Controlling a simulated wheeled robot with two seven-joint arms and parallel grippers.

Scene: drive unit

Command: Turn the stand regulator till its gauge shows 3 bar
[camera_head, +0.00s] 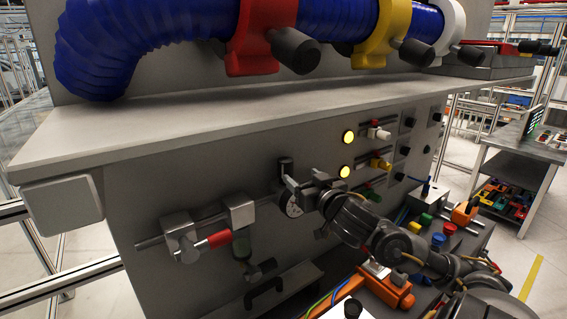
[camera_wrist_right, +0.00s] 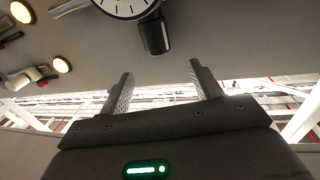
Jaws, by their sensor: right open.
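The regulator's round white gauge (camera_head: 293,208) is on the grey front panel of the stand, partly hidden behind my right gripper in the head view. Its dial also shows at the top edge of the right wrist view (camera_wrist_right: 125,6), cut off, so the pressure reading cannot be read. A dark regulator knob (camera_head: 286,166) sits above the gauge in the head view; it also shows in the wrist view (camera_wrist_right: 154,36). My right gripper (camera_head: 299,185) is open and empty, close in front of the regulator. In the wrist view the knob lies beyond the fingertips, apart from them. My left gripper is out of view.
Left of the gauge is a rail with metal blocks and a red-sleeved part (camera_head: 214,241). Lit yellow lamps (camera_head: 348,137) and small valves are to the right. A shelf edge (camera_head: 200,120) with a blue hose (camera_head: 150,35) overhangs above. An orange block (camera_head: 388,291) lies below.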

